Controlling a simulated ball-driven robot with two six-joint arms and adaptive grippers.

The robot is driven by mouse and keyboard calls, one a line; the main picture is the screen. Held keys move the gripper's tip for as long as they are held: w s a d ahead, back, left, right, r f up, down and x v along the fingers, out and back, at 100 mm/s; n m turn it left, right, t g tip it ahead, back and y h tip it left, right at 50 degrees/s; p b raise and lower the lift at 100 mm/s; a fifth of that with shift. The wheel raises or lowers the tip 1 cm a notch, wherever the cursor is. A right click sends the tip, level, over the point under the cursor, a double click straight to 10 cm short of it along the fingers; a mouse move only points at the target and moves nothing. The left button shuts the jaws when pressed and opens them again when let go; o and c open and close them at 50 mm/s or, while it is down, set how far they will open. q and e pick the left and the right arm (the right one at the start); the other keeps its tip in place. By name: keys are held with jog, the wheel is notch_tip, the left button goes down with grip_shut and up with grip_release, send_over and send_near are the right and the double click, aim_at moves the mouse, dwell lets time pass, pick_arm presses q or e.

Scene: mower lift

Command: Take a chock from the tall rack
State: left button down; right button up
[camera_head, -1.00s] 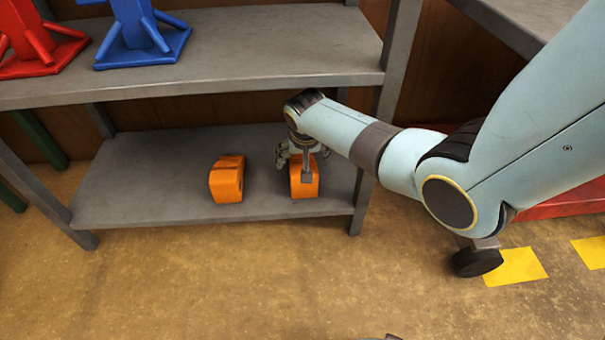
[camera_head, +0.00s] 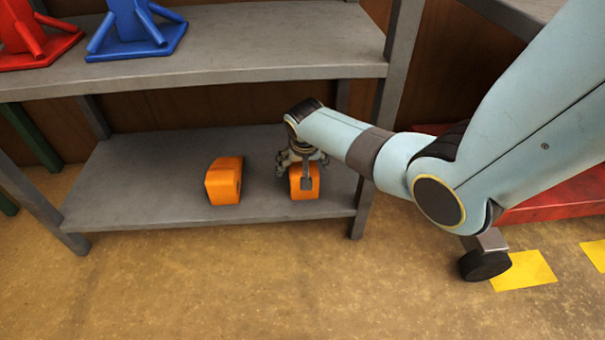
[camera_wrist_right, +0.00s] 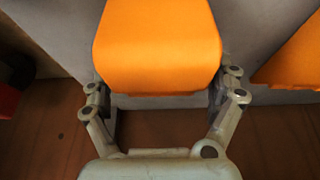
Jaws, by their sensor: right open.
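Two orange chocks lie on the lower shelf of the grey rack (camera_head: 130,200). The left chock (camera_head: 223,181) stands free, with nothing touching it. The right chock (camera_head: 304,187) is at my right gripper (camera_head: 302,170), which reaches in from the right. In the right wrist view the chock (camera_wrist_right: 158,45) sits between the two spread fingers of the gripper (camera_wrist_right: 160,105). The fingers are open, one on each side; their tips are hidden behind the chock. The other chock (camera_wrist_right: 292,55) shows at that view's right edge. My left gripper is not in view.
The upper shelf (camera_head: 220,50) overhangs the chocks and carries a red stand (camera_head: 35,40) and a blue stand (camera_head: 135,35). A rack post (camera_head: 390,80) stands close to my right forearm. A red object (camera_head: 560,200) is at the right.

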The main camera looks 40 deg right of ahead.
jog(key=c, duration=1.6)
jog(key=shift+r, duration=0.1)
jog(key=shift+c, duration=0.6)
jog(key=shift+w+r, duration=0.1)
